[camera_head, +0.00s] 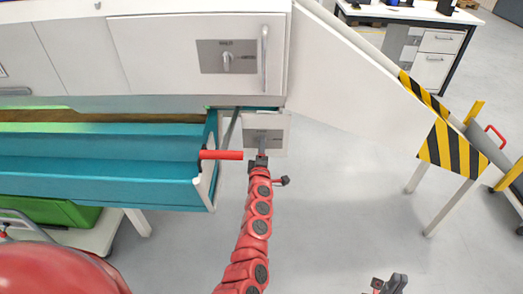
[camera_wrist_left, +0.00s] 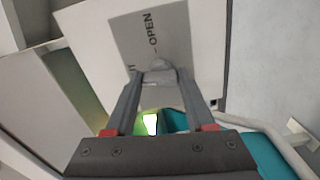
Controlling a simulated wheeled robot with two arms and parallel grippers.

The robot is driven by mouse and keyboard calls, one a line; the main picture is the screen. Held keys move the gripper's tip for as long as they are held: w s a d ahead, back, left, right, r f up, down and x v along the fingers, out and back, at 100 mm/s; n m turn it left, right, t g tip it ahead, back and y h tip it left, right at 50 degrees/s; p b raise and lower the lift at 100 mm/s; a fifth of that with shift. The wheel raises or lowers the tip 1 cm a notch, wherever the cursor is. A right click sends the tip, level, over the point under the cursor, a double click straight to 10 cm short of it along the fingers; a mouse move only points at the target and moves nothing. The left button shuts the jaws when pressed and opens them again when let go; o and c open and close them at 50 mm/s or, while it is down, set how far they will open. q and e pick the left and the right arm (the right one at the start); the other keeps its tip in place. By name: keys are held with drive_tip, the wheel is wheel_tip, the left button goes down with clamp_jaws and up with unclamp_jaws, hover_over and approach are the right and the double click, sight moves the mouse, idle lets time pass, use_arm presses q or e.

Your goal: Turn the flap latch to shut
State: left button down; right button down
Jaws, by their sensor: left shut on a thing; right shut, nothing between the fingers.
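The flap latch is a grey knob (camera_wrist_left: 160,72) on a grey plate (camera_wrist_left: 150,38), which is fixed to a small white flap (camera_wrist_left: 90,35). The plate reads "OPEN" on one side, with a partly hidden word ending in "UT" beside the knob. In the head view, the plate (camera_head: 264,135) sits right of the teal trough. My left gripper (camera_head: 261,155) is shut on the knob, with its fingertips on either side of it in the left wrist view (camera_wrist_left: 158,80). The knob is mostly hidden in the head view. My right gripper (camera_head: 388,284) is at the bottom edge, shut and empty.
The teal trough (camera_head: 100,170) with a red handle (camera_head: 221,155) stands close left of my left gripper. Above is a white panel with another knob (camera_head: 227,61) and a vertical bar handle (camera_head: 264,58). A striped yellow-black guard (camera_head: 452,150) is at right. Floor between is clear.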

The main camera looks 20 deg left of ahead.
use_arm(q)
drive_tip(key=shift+f+n, duration=0.1)
drive_tip(key=shift+n, duration=0.5)
drive_tip(key=shift+b, duration=0.3)
drive_tip(key=shift+c, duration=1.3)
unclamp_jaws()
drive_tip(key=v, duration=1.7)
drive_tip(key=shift+s+p, duration=0.25)
drive_tip(key=shift+p, duration=0.1)
